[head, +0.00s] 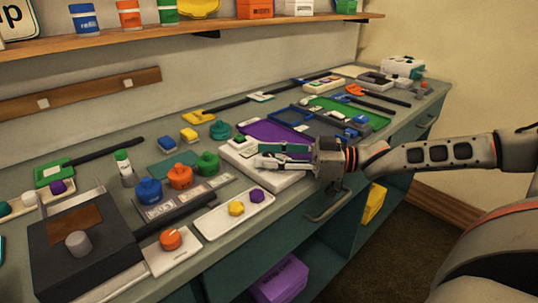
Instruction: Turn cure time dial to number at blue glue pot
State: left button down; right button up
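The cure time dial appears to be the orange knob (171,239) on a white square plate near the front edge of the bench. A pale mark shows on its top; its setting is too small to read. The blue glue pot (149,191) stands behind it, left of an orange pot (180,176) and a green pot (208,163). Small number cards (158,211) lie in front of the pots; I cannot read the digits clearly. My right gripper (259,155) is open and empty, over a white box, well right of the dial. My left gripper is out of view.
A dark box (85,258) with a grey knob stands left of the dial. A white tray (215,222) with yellow and purple knobs lies right of it. The white box (285,181) is under my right gripper. A wooden shelf (130,37) runs above the bench.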

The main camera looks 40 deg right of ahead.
jog(key=shift+s+d+f, duration=0.1)
jog(key=shift+s+d, duration=0.05)
jog(key=shift+s, duration=0.05)
jog(key=v, duration=1.1)
jog(key=shift+s+d, duration=0.15)
jog(key=shift+d, duration=0.05)
